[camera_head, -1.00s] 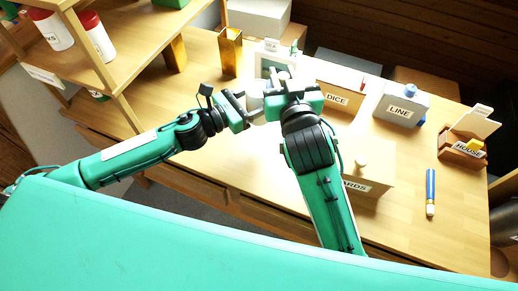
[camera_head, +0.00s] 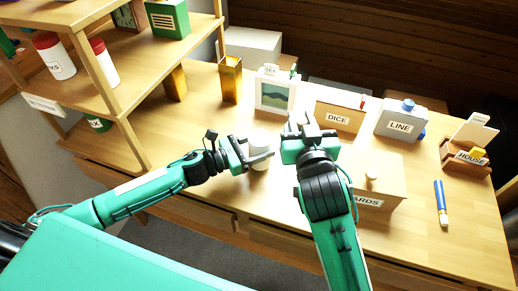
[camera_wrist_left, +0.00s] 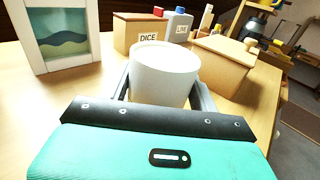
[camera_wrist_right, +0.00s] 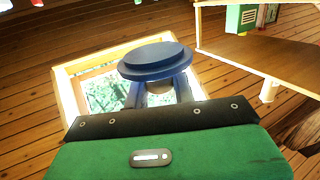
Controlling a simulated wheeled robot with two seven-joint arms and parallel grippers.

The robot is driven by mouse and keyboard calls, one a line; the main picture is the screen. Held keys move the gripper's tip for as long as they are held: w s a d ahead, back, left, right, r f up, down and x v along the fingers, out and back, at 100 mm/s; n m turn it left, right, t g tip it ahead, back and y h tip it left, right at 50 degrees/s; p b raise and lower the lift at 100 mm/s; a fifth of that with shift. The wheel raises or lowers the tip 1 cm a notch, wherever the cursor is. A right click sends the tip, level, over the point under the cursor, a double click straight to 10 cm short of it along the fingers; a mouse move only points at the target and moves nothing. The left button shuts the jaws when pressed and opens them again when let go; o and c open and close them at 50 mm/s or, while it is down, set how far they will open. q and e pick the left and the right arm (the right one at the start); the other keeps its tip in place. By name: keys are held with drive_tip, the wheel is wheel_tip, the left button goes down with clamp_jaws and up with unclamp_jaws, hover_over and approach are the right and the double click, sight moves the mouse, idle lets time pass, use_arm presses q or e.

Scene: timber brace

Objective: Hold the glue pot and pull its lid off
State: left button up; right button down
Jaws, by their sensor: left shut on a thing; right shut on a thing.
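The glue pot (camera_head: 260,142) is a white cylinder standing upright, low over or on the table. In the left wrist view the pot (camera_wrist_left: 163,78) shows a bare round rim with no lid on it. My left gripper (camera_head: 258,154) is shut on its sides. My right gripper (camera_head: 301,122) is shut on the lid, a dark blue stepped disc (camera_wrist_right: 155,58) seen in the right wrist view. The lid is clear of the pot, off to its right. In the head view the lid is hidden or too small to make out.
A picture frame (camera_head: 276,95) stands behind the pot. The DICE box (camera_head: 339,115), LINE container (camera_head: 398,120) and CARDS box (camera_head: 378,180) are to the right. A wooden shelf (camera_head: 112,78) stands at left. Some tabletop left of the pot is clear.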

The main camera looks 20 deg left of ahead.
use_arm(q)
drive_tip(key=shift+f, duration=0.65)
drive_tip(key=shift+f, duration=0.1)
use_arm(e)
drive_tip(key=shift+f, duration=0.1)
use_arm(q)
drive_tip(key=o, duration=1.4)
drive_tip(key=shift+c, duration=0.2)
drive_tip(key=b+v, duration=0.2)
drive_tip(key=v, duration=0.8)
drive_tip(key=shift+s+a, duration=0.1)
use_arm(e)
wheel_tip(320, 180, down, 2)
drive_tip(key=shift+f, duration=0.1)
use_arm(q)
drive_tip(key=shift+v, duration=0.85)
use_arm(e)
drive_tip(key=shift+f, duration=0.1)
